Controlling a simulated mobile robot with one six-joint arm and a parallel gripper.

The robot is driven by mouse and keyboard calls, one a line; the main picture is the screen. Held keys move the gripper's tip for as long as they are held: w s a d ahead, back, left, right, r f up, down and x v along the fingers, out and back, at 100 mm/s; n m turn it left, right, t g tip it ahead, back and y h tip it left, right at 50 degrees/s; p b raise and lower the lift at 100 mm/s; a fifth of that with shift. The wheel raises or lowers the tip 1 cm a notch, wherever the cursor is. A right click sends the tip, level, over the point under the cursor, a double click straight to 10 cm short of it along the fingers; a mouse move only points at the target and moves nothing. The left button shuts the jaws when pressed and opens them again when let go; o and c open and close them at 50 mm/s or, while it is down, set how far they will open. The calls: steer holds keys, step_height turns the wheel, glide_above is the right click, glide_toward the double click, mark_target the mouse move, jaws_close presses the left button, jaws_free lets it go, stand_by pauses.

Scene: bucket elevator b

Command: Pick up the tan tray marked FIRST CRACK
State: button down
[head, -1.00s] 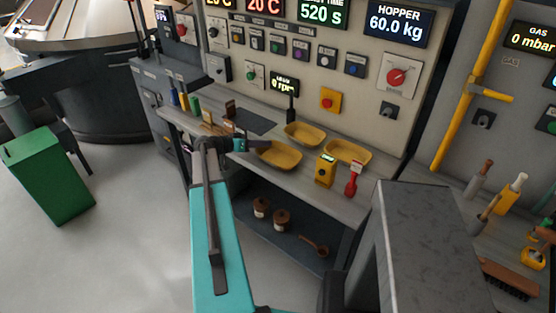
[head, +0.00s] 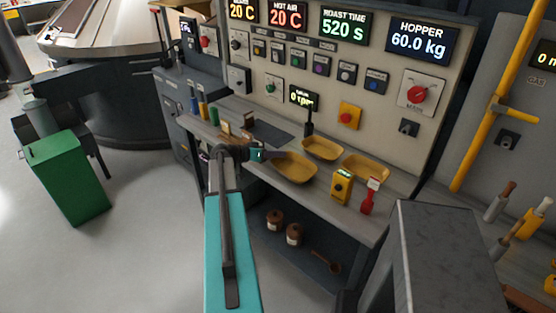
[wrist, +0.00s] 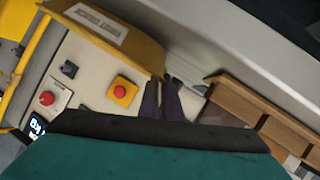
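Three tan-yellow trays lie on the console's shelf in the head view: a left one (head: 295,170), a middle one (head: 322,149) and a right one (head: 366,167). No lettering can be read on them there. My gripper (head: 272,154) is at the left end of the left tray. My gripper's dark fingers (wrist: 161,92) are close together at that tray's rim. Whether the rim is between them cannot be made out.
A yellow meter (head: 341,186) and a red-handled tool (head: 369,196) stand in front of the right tray. The control panel (head: 330,85) rises behind the shelf. Brown jars (head: 293,234) stand below.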

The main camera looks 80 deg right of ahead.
step_height(320, 180, up, 2)
steer(key=shift+r+b, duration=0.1)
steer(key=shift+b, duration=0.55)
steer(key=shift+a+r, duration=0.2)
steer(key=shift+a, duration=0.1)
steer(key=a+r+b, duration=0.1)
steer(key=a+b, duration=0.4)
steer(key=a, duration=1)
steer(key=shift+w+a+r, duration=0.2)
steer(key=shift+w+r, duration=0.1)
steer(key=shift+w, duration=0.15)
steer(key=shift+w, duration=0.1)
